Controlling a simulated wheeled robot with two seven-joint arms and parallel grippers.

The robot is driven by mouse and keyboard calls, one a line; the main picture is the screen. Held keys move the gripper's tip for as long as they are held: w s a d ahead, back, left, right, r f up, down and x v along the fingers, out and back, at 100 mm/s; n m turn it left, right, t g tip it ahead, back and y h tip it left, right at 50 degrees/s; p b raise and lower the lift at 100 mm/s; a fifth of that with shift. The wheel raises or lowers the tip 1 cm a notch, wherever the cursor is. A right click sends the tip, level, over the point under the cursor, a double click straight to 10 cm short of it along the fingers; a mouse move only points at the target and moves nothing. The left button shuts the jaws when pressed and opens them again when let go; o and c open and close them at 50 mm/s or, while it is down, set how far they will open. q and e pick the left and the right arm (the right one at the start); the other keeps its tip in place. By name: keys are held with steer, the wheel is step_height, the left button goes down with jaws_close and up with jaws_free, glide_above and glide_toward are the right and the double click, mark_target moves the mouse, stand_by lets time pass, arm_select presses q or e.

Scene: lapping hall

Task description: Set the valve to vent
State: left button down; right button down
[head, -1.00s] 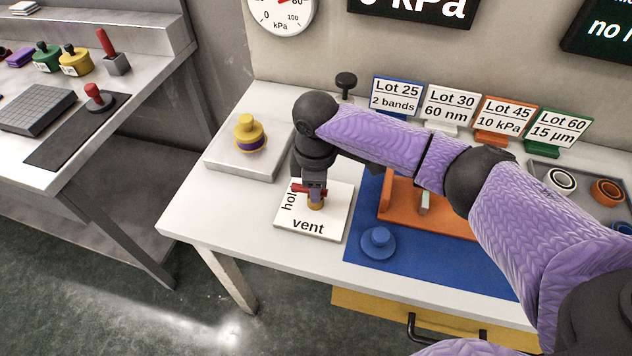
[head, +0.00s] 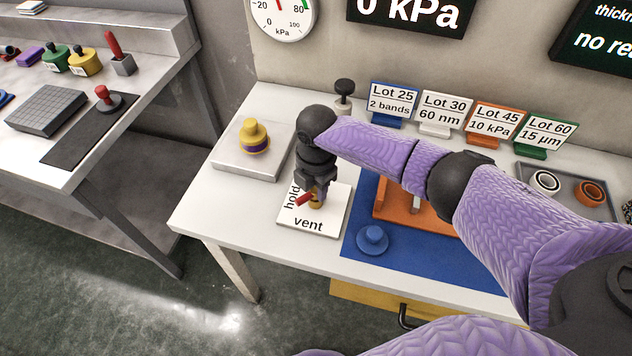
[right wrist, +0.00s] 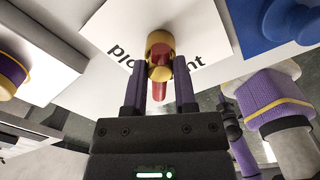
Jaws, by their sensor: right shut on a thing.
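The valve (head: 316,203) is a small brass-coloured body with a red handle (head: 305,199), on a white plate (head: 326,226) lettered "hold" at its left and "vent" at its front. The handle points to the lower left, between the two words. My right gripper (head: 316,192) is over the valve, pointing down, and shut on the handle. In the right wrist view the red handle (right wrist: 159,90) lies between the two fingers, with the brass body (right wrist: 153,44) beyond. The gripper partly hides the valve in the head view. My left gripper is not in view.
A grey block (head: 228,160) bearing a yellow-and-purple piece (head: 254,137) is left of the plate. A blue mat (head: 420,262) with a blue knobbed piece (head: 372,240) and an orange fixture (head: 387,205) is to the right. Lot signs (head: 393,98) stand behind. The display (head: 410,14) reads 0 kPa.

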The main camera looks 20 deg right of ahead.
mark_target(316, 189)
steer(key=n, duration=0.3)
steer(key=shift+n, duration=2.2)
steer(key=shift+c, duration=2)
jaws_free()
step_height(316, 189, up, 10)
steer(key=p, duration=0.3)
steer(key=shift+p, duration=0.3)
